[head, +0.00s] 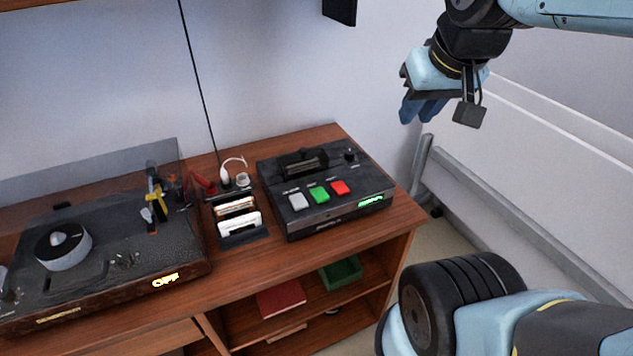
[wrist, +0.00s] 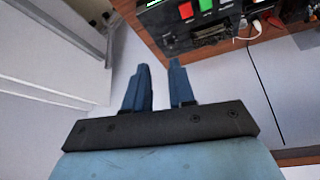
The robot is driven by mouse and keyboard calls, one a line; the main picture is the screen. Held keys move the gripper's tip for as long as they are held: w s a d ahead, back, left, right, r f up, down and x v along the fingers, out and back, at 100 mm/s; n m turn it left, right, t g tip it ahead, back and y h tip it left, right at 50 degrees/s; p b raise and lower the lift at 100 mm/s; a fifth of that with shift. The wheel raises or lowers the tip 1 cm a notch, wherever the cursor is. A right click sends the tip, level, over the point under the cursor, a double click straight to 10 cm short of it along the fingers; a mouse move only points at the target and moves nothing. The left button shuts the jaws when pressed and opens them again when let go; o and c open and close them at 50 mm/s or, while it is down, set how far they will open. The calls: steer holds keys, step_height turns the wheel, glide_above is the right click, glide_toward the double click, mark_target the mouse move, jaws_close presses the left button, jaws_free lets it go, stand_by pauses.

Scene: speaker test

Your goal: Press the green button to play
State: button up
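The green button (head: 319,194) sits on top of a black player box (head: 356,175), between a white button (head: 298,201) and a red button (head: 340,188). The box rests at the right end of the wooden cabinet. In the wrist view the green button (wrist: 206,5) is at the top edge, beside the red button (wrist: 186,10). My gripper (head: 422,110) is up and to the right of the box, apart from it. Its two blue fingers (wrist: 159,80) show a gap between them with nothing held.
A turntable (head: 110,260) with an OFF sign stands on the left of the wooden cabinet (head: 300,256). A small rack of cassettes (head: 238,215) and a white cable (head: 229,170) are left of the box. A railing (head: 500,195) runs along the right wall.

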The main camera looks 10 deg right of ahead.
jaws_close()
stand_by(1.2)
